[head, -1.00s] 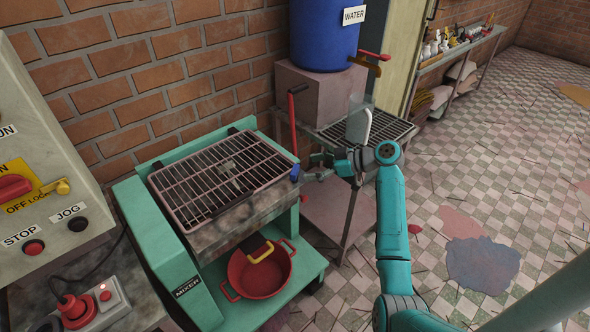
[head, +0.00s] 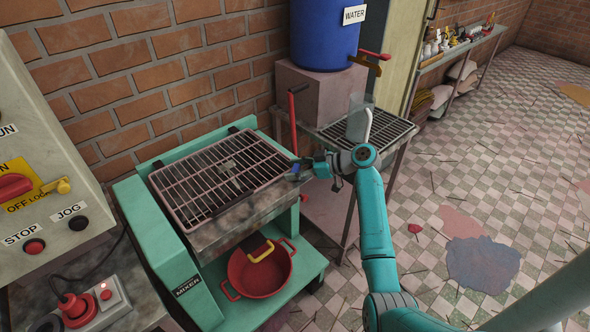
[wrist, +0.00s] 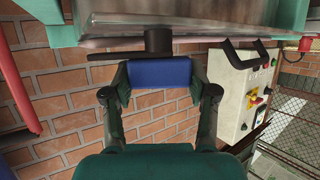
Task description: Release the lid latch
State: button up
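The teal mixer (head: 140,215) stands at the middle left, and its barred grid lid (head: 222,176) lies closed on top. The lid latch has a blue grip (wrist: 160,72) under a dark round pivot and a flat dark bar. My gripper (head: 303,171) is at the mixer's right front corner and hides most of the latch in the head view. In the wrist view my gripper's fingers (wrist: 160,84) stand one on each side of the blue grip, close against it. Whether they press on it cannot be told.
A red lever (head: 292,118) rises behind the gripper. A blue water barrel (head: 322,32) on a block and a grated metal table (head: 390,130) stand to the right. A red pot (head: 260,275) sits on the mixer's lower shelf. The control box (wrist: 242,95) shows in the wrist view.

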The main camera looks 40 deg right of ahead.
jog(key=shift+c, duration=0.8)
jog(key=shift+m+t, duration=0.3)
jog(key=shift+a+m+h, duration=0.1)
jog(key=shift+m+h, duration=0.5)
jog(key=shift+h, duration=0.3)
jog(key=shift+m+t+h, duration=1)
jog(key=shift+m+h, duration=1.3)
jog(key=shift+h, duration=0.5)
jog(key=o, duration=1.2)
jog(key=shift+c, duration=0.2)
